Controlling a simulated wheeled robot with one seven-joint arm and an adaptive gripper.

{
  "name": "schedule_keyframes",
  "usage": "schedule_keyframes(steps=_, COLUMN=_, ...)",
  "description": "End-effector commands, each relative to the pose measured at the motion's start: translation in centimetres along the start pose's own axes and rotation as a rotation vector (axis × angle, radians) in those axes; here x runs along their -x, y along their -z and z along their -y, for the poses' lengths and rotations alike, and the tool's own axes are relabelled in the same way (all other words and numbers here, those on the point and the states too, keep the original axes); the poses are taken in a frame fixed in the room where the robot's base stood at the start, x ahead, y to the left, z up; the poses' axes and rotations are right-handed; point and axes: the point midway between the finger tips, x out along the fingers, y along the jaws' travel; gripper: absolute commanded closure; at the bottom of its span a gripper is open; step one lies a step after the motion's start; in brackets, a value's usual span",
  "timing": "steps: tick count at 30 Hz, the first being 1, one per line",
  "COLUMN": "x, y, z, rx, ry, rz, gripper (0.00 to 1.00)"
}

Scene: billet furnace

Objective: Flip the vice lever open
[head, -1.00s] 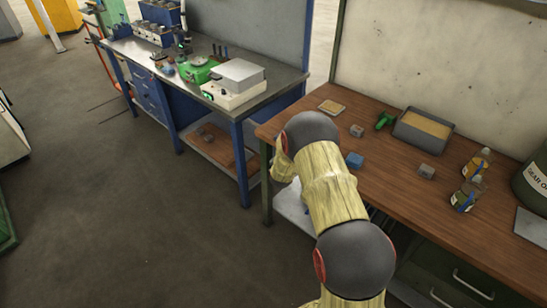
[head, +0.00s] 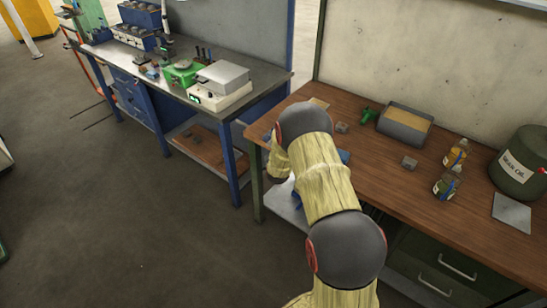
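No vice lever can be made out in the head view. Small blue parts show around my arm at the wooden workbench (head: 400,185). One blue piece (head: 345,156) is on the bench top just right of my arm, and another blue bit (head: 297,199) is below the bench's front edge. I cannot tell whether these belong to the vice, as my arm covers most of that spot. My gripper is not visible; it is hidden behind my arm or out of frame.
On the wooden bench are a grey tray (head: 381,126), a green tool (head: 369,115), small grey blocks (head: 409,163), bottles (head: 445,185) and a gear oil drum (head: 522,165). A blue-legged metal bench (head: 235,62) stands at left. The floor (head: 120,220) in front is clear.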

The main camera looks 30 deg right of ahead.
Motion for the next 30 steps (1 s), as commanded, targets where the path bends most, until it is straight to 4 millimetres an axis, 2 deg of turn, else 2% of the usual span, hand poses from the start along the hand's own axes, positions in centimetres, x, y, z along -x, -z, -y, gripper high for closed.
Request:
schedule_keyframes(steps=23, x=0.2, y=-0.5, z=-0.5, rx=-0.001, ry=-0.005, rz=0.004, gripper=1.00)
schedule_keyframes(steps=30, x=-1.0, y=0.2, z=1.2, rx=-0.001, ry=-0.003, rz=0.002, gripper=1.00)
